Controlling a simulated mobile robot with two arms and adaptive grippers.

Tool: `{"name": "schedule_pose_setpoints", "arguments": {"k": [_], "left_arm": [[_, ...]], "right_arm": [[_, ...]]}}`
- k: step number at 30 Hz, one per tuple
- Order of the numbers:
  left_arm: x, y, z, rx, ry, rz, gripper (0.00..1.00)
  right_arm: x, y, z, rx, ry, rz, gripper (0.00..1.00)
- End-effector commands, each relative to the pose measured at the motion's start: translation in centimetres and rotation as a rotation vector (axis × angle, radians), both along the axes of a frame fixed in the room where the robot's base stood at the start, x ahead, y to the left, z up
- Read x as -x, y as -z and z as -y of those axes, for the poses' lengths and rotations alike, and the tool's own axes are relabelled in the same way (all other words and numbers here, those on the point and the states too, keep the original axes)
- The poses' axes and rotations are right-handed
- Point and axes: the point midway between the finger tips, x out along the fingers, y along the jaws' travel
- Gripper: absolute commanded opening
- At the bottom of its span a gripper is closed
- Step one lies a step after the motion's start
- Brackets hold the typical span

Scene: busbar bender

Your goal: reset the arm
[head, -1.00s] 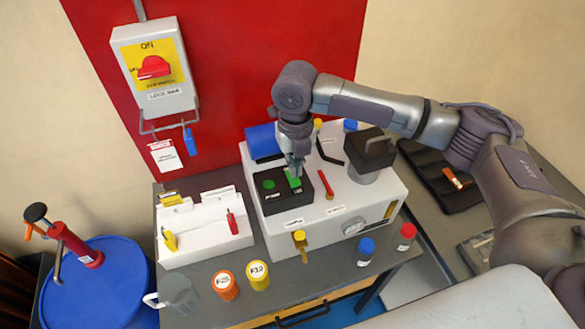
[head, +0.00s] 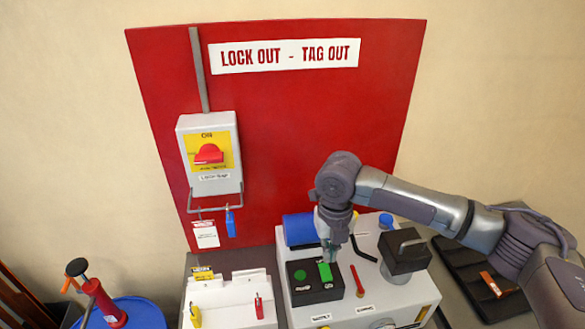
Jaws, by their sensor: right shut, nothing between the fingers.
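My right arm comes in from the right and bends down over the busbar bender (head: 370,306), a light grey machine. My right gripper (head: 332,257) points down and is shut, just above and beside the green switch (head: 325,272) on the black control box (head: 301,291). Whether its tips touch the switch, I cannot tell. A round green button (head: 300,275) shows to the left on the same box. My left gripper is not in view.
A lockout switch box (head: 211,155) with a red knob hangs on the red board (head: 310,120). A white rack (head: 230,300) stands left of the bender. A blue drum (head: 140,313) with a red pump is at lower left. A black tray (head: 465,265) lies right.

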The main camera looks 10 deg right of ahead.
Motion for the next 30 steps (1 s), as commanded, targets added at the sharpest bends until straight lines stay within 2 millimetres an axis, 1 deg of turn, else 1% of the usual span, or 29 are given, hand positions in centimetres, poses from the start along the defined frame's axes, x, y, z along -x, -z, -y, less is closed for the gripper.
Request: {"name": "schedule_pose_setpoints", "arguments": {"k": [2,4,5,8,9,11,12,14,15,17,18,20,21,23,24,26,27,30], "left_arm": [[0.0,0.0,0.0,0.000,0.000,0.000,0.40],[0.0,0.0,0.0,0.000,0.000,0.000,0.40],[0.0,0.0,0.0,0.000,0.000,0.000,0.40],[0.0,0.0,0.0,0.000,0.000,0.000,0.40],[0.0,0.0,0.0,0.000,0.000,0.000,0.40],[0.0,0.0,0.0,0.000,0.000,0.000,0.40],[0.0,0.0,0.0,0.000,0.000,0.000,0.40],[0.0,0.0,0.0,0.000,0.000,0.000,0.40],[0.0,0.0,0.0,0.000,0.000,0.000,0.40],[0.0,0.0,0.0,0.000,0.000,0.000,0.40],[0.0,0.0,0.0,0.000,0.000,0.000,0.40],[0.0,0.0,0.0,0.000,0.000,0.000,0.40],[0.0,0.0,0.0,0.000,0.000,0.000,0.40],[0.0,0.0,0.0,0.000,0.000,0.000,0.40],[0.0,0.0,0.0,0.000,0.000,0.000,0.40],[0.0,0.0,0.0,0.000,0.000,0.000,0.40],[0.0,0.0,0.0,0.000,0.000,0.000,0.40],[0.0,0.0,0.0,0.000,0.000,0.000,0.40]], "right_arm": [[0.2,0.2,-0.3,-0.004,0.006,0.000,0.00],[0.9,1.0,-1.1,-0.019,0.032,-0.002,0.00],[1.3,1.5,-1.7,-0.029,0.051,0.000,0.00],[3.4,3.6,-4.4,-0.087,0.165,0.001,0.00],[4.5,4.5,-5.7,-0.119,0.232,0.002,0.00],[6.1,5.5,-7.5,-0.176,0.352,0.000,0.00],[7.1,6.0,-8.5,-0.215,0.443,-0.003,0.00],[8.5,6.7,-9.8,-0.272,0.590,-0.015,0.00],[9.4,7.0,-10.5,-0.310,0.694,-0.024,0.00],[10.7,7.4,-11.1,-0.364,0.861,-0.046,0.00],[11.4,7.7,-11.3,-0.395,0.980,-0.061,0.00],[12.5,8.0,-11.3,-0.439,1.166,-0.089,0.00],[13.1,8.2,-10.9,-0.464,1.297,-0.105,0.00],[14.2,8.6,-10.1,-0.491,1.502,-0.133,0.00],[14.9,8.9,-9.3,-0.506,1.641,-0.146,0.00],[15.9,9.4,-7.8,-0.519,1.841,-0.161,0.00],[16.5,9.7,-6.7,-0.524,1.961,-0.165,0.00],[18.1,10.3,-4.2,-0.523,2.212,-0.163,0.00]]}}
